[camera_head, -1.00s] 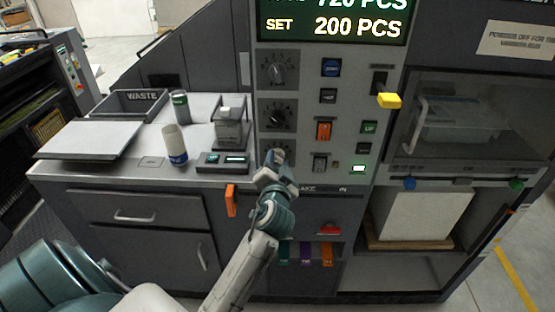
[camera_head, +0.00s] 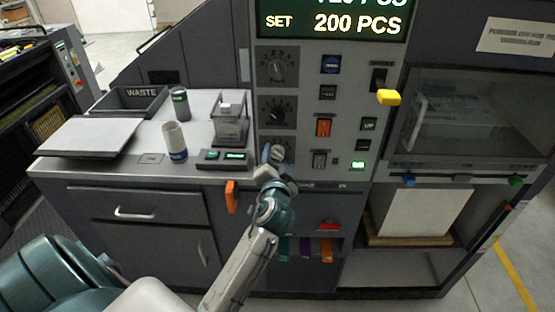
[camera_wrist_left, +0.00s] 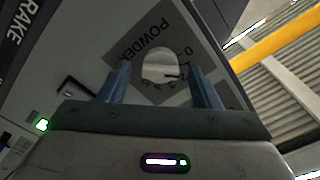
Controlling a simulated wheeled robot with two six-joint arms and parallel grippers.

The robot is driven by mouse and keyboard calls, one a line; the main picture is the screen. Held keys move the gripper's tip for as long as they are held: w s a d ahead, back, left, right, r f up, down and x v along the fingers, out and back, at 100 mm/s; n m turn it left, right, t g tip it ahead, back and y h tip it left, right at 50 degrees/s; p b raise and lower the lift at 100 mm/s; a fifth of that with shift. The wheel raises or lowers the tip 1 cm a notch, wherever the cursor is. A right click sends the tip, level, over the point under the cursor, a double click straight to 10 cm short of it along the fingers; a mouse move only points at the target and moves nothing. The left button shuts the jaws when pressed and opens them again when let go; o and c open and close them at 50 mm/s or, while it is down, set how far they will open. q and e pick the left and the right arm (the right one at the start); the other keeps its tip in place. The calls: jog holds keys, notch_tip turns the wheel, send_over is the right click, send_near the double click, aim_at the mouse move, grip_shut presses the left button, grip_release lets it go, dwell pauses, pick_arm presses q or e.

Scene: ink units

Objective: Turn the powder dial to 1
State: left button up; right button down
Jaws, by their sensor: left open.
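The powder dial (camera_wrist_left: 160,66) is a round pale knob on a dark plate marked POWDER in the left wrist view. A dark pointer line on it reaches toward the right in that view; I cannot read which number it meets. My left gripper (camera_wrist_left: 160,76) is open, with one blue finger on each side of the dial. I cannot tell whether the fingers touch it. In the head view the left gripper (camera_head: 273,157) is at the lowest dial of the panel column and partly covers it. My right gripper is not in view.
Two other dials (camera_head: 278,66) (camera_head: 277,112) sit above on the panel, beside several buttons (camera_head: 323,128). A yellow knob (camera_head: 388,97) sticks out to the right. An orange handle (camera_head: 231,196) is below left. The counter (camera_head: 128,168) holds a cup (camera_head: 174,142).

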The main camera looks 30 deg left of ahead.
pick_arm(q)
jog(key=b+v, duration=0.2)
jog(key=v, duration=0.9)
jog(key=shift+b, duration=0.4)
jog(key=shift+a, duration=0.1)
